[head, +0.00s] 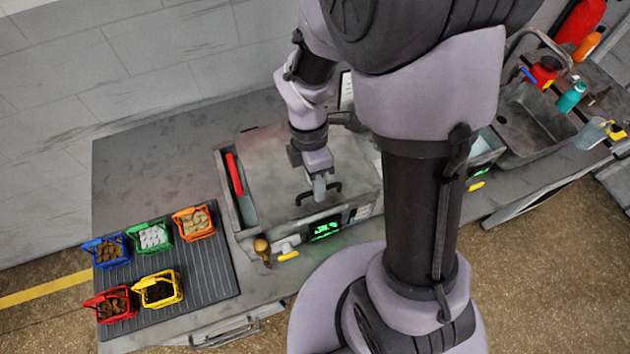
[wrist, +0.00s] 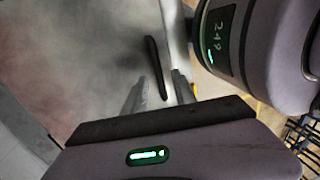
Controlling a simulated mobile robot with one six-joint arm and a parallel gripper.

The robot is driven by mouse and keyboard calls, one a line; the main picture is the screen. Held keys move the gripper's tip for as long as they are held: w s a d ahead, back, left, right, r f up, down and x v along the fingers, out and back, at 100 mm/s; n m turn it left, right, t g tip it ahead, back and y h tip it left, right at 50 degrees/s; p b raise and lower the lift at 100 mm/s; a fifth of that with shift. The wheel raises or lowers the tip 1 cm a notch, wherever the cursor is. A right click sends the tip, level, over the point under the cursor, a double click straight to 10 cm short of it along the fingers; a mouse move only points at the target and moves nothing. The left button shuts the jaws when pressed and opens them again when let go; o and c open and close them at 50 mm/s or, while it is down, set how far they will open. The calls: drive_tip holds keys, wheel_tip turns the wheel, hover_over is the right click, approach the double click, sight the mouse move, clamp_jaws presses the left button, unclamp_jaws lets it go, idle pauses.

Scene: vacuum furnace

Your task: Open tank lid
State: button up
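The tank lid (head: 290,160) is a grey metal plate, lying closed on the tank in the middle of the counter. Its black bar handle (head: 336,186) is near the lid's front edge. My gripper (head: 319,190) is right at the handle, pointing down. In the wrist view the handle (wrist: 153,62) shows as a dark bar between the two fingers of my gripper (wrist: 160,80), with a gap visible on each side. The gripper is open. Whether the fingertips reach down past the bar is hard to tell.
A red-handled item (head: 235,175) lies along the tank's left side. A green display (head: 325,230) is on the tank front. Several coloured baskets (head: 157,288) stand on a ribbed mat (head: 215,275) at left. A sink (head: 535,125) with bottles is at right.

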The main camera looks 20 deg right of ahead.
clamp_jaws()
idle(1.4)
